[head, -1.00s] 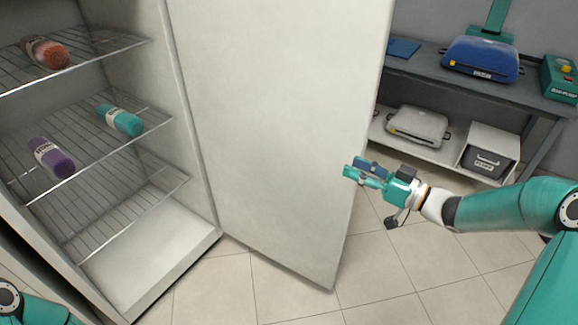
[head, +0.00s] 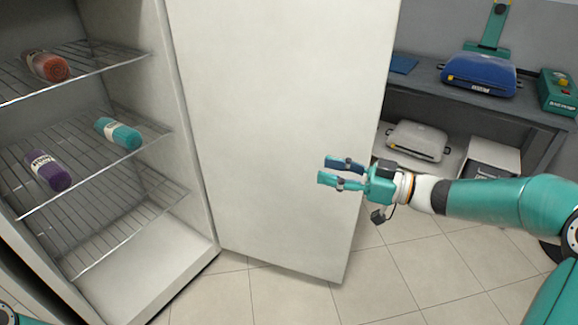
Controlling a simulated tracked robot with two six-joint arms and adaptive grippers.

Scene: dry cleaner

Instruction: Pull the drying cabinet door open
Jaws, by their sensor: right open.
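The drying cabinet (head: 205,240) stands at the left in the head view, its inside exposed. Its white door (head: 275,110) is swung wide open to the right of the opening, and its inner face shows. No handle is visible on this face. My right gripper (head: 329,171) is open and empty, its fingers pointing left in front of the door's lower right part. I cannot tell whether it touches the door. My left gripper is out of view; only a bit of that arm shows at the bottom left corner.
Wire shelves (head: 85,137) in the cabinet hold an orange roll (head: 46,66), a teal roll (head: 118,133) and a purple roll (head: 47,171). A grey bench (head: 425,76) behind the door carries a blue case (head: 480,74) and a green box (head: 558,92). The tiled floor (head: 400,265) is clear.

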